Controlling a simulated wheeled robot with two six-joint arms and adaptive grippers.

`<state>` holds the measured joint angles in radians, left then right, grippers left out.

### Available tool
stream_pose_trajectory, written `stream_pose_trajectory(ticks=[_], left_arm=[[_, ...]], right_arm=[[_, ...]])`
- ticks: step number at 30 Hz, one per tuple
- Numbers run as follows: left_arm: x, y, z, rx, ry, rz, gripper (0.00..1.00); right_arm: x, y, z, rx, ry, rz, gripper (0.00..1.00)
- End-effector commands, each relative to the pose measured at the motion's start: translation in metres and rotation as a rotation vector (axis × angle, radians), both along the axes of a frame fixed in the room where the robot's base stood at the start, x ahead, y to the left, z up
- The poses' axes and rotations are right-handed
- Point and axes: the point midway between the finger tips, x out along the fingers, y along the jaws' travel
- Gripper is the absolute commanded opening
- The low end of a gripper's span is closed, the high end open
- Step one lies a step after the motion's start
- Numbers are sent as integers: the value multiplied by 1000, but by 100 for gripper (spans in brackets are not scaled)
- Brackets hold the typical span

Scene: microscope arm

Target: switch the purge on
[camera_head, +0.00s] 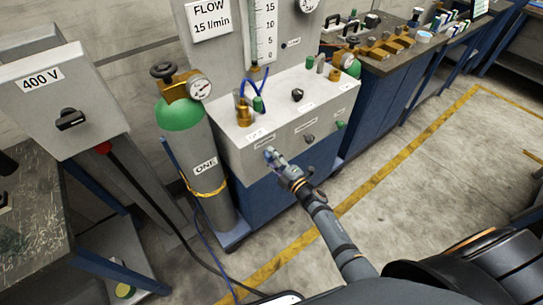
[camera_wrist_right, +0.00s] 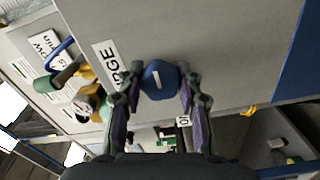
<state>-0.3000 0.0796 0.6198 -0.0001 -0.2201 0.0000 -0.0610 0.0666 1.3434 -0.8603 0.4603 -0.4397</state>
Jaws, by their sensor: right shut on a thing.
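The purge knob (camera_wrist_right: 161,80) is a round blue knob with a short white mark, on the grey front panel (camera_wrist_right: 215,45) beside a label (camera_wrist_right: 108,64) whose letters "RGE" show. In the wrist view the mark runs nearly up and down the picture. My right gripper (camera_wrist_right: 160,84) is shut on the knob, one finger on each side. A small white label (camera_wrist_right: 183,121), which seems to read "ON", sits beside the right finger. In the head view my right gripper (camera_head: 273,158) reaches the panel's lower left and mostly hides the knob. My left gripper is not in view.
A green-topped cylinder (camera_head: 198,150) marked "ONE" stands left of the grey panel (camera_head: 320,125). Other knobs, one black (camera_head: 309,139) and one green (camera_head: 340,125), are to the right. A 400 V box (camera_head: 60,95) is at left. The floor at right is open.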

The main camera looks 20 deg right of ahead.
Motion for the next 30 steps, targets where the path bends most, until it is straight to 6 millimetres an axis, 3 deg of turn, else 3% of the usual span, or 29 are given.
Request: stream_pose_trajectory(ticks=[16,17,21,30], left_arm=[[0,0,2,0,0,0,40],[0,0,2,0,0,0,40],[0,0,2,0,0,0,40],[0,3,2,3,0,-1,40]], right_arm=[[0,0,-1,22,9,-1,4],[0,0,-1,22,9,-1,38],[0,0,-1,21,9,-1,57],[-1,0,0,20,8,0,59]])
